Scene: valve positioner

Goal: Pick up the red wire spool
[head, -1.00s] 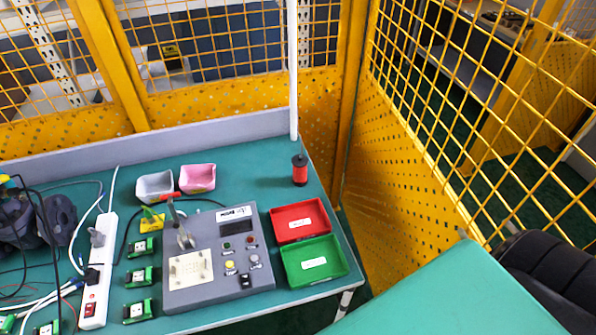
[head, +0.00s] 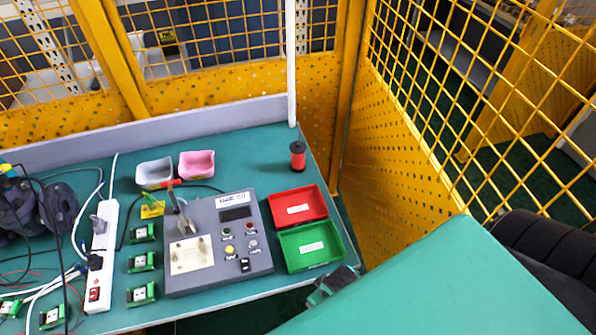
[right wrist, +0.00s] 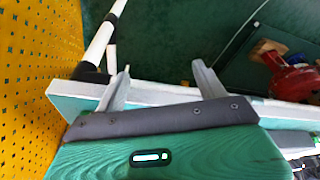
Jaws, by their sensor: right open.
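The red wire spool (head: 298,156) stands upright on the green table near its far right corner, with black ends and a red middle. It stands apart from other things. My right gripper shows in the right wrist view (right wrist: 160,70), with its two grey fingers spread and nothing between them. In the head view, part of my right gripper (head: 334,282) shows at the table's front right edge, near the green tray, well short of the spool. The spool is not visible in the right wrist view. My left gripper is out of view.
A red tray (head: 299,206) and a green tray (head: 312,246) lie in front of the spool. A grey control box (head: 218,245) stands left of them. A white pole (head: 291,60) rises behind the spool. Yellow mesh fencing (head: 400,190) bounds the right side.

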